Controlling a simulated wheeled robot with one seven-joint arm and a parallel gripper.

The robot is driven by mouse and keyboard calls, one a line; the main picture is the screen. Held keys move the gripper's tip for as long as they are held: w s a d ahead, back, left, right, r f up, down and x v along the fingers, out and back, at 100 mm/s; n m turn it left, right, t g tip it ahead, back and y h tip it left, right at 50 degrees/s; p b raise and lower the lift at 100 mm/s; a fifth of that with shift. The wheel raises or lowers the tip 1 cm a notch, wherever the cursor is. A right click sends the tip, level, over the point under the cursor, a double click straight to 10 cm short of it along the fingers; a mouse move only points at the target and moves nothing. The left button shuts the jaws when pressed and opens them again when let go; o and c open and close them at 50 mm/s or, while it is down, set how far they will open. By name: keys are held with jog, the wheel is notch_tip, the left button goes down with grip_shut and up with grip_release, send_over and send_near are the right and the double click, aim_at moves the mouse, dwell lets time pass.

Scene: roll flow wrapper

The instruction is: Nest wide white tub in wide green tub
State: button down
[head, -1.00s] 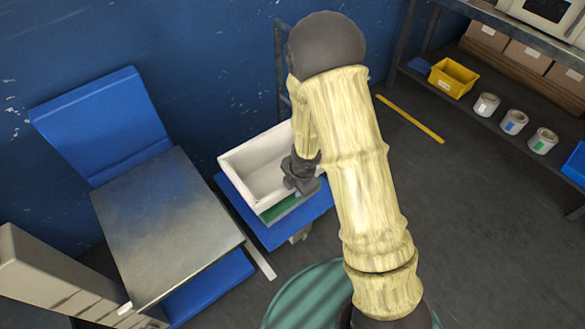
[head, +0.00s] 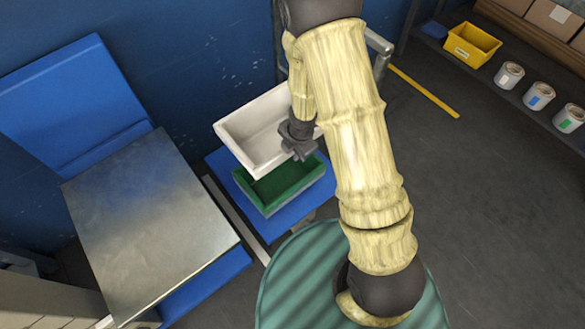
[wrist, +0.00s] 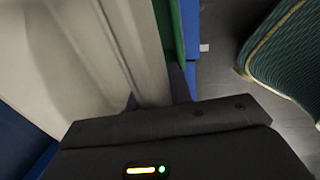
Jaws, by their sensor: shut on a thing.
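The wide white tub (head: 240,130) is held by my gripper (head: 300,152) at its near right wall in the head view. The wide green tub (head: 285,185) sits on a blue platform, its inside showing below the white tub. The white tub appears raised and set toward the upper left, covering the green tub's far part. In the wrist view, the white tub (wrist: 70,50) fills the left and a strip of the green tub (wrist: 183,35) shows beside it.
The blue platform (head: 225,172) bears the green tub. A grey metal table (head: 150,220) stands to the left. A shelf at the upper right holds a yellow bin (head: 471,44) and several cans (head: 539,96).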

notch_tip(320, 180, down, 13)
jog(key=w+b, duration=0.1)
jog(key=b, duration=1)
jog(key=shift+b, duration=0.35)
